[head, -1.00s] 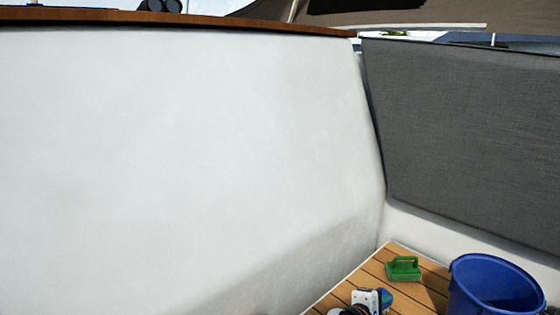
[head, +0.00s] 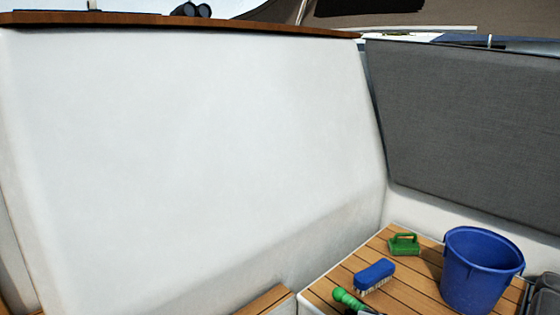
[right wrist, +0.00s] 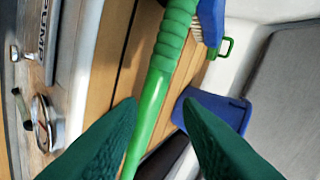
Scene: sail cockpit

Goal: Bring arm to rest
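My right gripper (right wrist: 160,108) shows in the right wrist view as two dark green fingers, spread apart. I see nothing gripped. In the head view, a green handle (head: 350,299) lies at the bottom edge, on the slatted wood, partly cut off. Neither gripper is clearly visible in the head view, and my left gripper is out of sight.
A blue brush (head: 374,275), a green scrubber (head: 403,244) and a blue bucket (head: 478,270) stand on the slatted seat (head: 335,278). A white wall (head: 200,150) fills the left, a grey cushion (head: 470,130) the right.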

